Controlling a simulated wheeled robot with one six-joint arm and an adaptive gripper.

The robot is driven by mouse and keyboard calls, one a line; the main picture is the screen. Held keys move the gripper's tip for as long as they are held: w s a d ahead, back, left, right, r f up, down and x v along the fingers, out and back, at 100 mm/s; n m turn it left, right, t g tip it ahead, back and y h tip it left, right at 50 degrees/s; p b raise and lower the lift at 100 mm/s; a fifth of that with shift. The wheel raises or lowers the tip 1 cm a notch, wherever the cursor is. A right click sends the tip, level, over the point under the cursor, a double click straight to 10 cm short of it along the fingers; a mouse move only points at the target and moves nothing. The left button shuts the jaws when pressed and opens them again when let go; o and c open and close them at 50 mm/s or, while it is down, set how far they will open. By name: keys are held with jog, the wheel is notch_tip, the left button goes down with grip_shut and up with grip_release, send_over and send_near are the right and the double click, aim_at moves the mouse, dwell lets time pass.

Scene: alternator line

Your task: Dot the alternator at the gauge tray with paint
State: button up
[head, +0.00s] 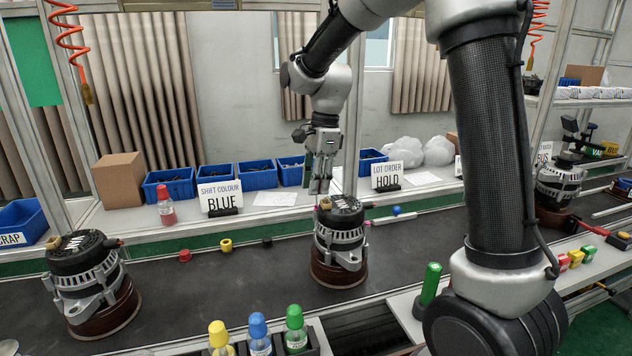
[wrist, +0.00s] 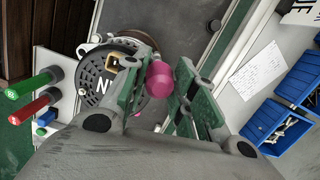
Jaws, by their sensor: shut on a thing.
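My gripper (head: 320,186) points down just above and behind the middle alternator (head: 340,245). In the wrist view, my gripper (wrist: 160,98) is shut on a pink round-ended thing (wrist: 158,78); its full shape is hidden. Its end appears over the edge of the alternator (wrist: 118,75); I cannot tell whether it touches. This alternator stands on a brown round base on the dark belt. Another alternator (head: 85,275) stands at the left and a third (head: 558,183) at the far right. I cannot make out which one is at the gauge tray.
A sign (head: 221,198) reads "SHIFT COLOUR BLUE" and another (head: 387,176) "LOT ORDER HOLD". Yellow-, blue- (head: 258,328) and green-capped bottles stand in front. A red bottle (head: 166,207) and blue bins (head: 257,173) line the back shelf. Small coloured caps (head: 225,245) lie on the belt's far side.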

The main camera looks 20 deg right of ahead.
jog(key=shift+r, duration=0.1)
jog(key=shift+r, duration=2.4)
